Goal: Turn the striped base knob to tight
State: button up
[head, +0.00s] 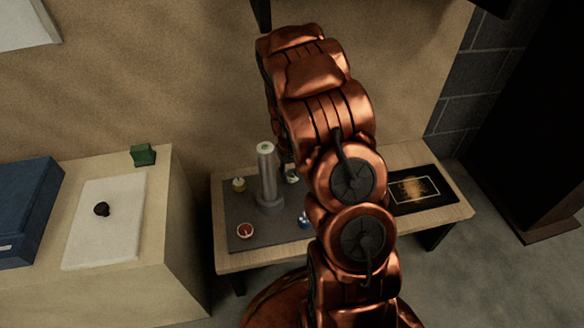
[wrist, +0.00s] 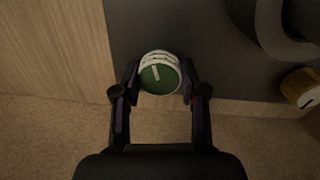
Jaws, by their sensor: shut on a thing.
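The knob in my grasp (wrist: 158,75) has a green top with a white pointer bar and a white side with dark bands or marks. The pointer tilts slightly left of straight up in the wrist view. In the head view the green-and-white knob (head: 291,176) sits on the dark board (head: 238,208), right of the grey post, partly hidden by my arm. My gripper (wrist: 160,82) has one finger on each side of the knob and is shut on it. I cannot read any tight mark near it.
A grey upright post (head: 267,172) stands close to the knob. A yellow knob (head: 239,184), a red knob (head: 245,230) and a blue knob (head: 305,220) are on the same board. A black mat (head: 432,202) lies at the table's right. The wall is close behind.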

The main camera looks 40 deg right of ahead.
aim_at(290, 174)
jog(key=shift+m, duration=0.5)
jog(key=o, duration=1.1)
jog(key=shift+o, duration=0.2)
notch_tip(290, 174, up, 12)
jog(key=shift+a, duration=0.3)
